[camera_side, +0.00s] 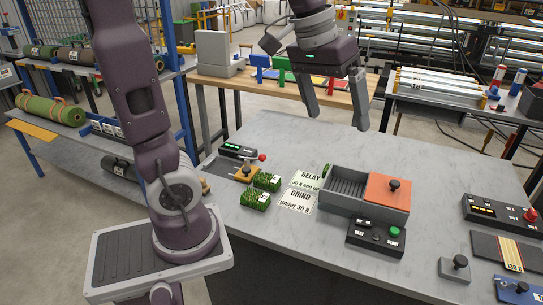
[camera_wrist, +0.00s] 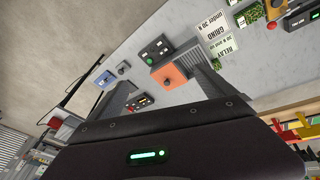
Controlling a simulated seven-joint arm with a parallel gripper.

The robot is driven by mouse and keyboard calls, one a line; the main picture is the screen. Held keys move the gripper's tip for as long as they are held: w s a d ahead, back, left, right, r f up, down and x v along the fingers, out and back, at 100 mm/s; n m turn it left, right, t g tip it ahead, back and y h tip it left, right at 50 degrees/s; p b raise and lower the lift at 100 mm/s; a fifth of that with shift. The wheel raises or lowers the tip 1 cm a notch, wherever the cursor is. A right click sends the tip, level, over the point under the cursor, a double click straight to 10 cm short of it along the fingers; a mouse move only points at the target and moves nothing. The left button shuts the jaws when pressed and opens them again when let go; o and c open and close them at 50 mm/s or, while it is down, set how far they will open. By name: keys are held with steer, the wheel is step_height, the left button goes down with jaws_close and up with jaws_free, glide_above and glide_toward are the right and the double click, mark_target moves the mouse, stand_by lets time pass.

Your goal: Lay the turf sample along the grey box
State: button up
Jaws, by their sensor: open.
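Two small green turf samples with white tags lie on the grey table, left of the cards: a rear one (camera_side: 267,181) and a front one (camera_side: 255,200). In the wrist view, one turf sample (camera_wrist: 250,14) shows near the top edge. The grey box (camera_side: 343,203) stands mid-table, with a ribbed open part at left and an orange lid with a black knob (camera_side: 388,189) at right. My gripper (camera_side: 337,120) is open and empty, high above the table behind the box. Its fingers also show in the wrist view (camera_wrist: 163,76). Neither sample touches it.
RELAY (camera_side: 308,179) and GRIND (camera_side: 297,201) cards lie between the samples and the box. A green-button control box (camera_side: 376,237) stands in front of the box. A red-knobbed device (camera_side: 238,152) is at the rear left. A grey knobbed block (camera_side: 455,268) stands right.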

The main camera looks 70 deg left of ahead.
steer(key=s+d+m, duration=0.1)
steer(key=s+d, duration=0.2)
steer(key=s, duration=0.4)
steer(key=shift+d+f+m+t, duration=0.15)
steer(key=shift+m+t, duration=0.15)
steer(key=shift+t, duration=0.1)
steer(key=s+f, duration=0.1)
steer(key=s, duration=0.1)
steer(key=s+d+f+m, duration=0.1)
steer(key=s, duration=0.2)
steer(key=s+f+m+t, duration=0.1)
steer(key=s, duration=0.1)
steer(key=shift+s+d+f+y, duration=0.2)
steer(key=shift+s+d+y, duration=0.1)
steer(key=shift+d+y, duration=0.1)
steer(key=shift+c, duration=1.3)
steer(key=shift+s+f, duration=0.1)
steer(key=shift+c, duration=1.2)
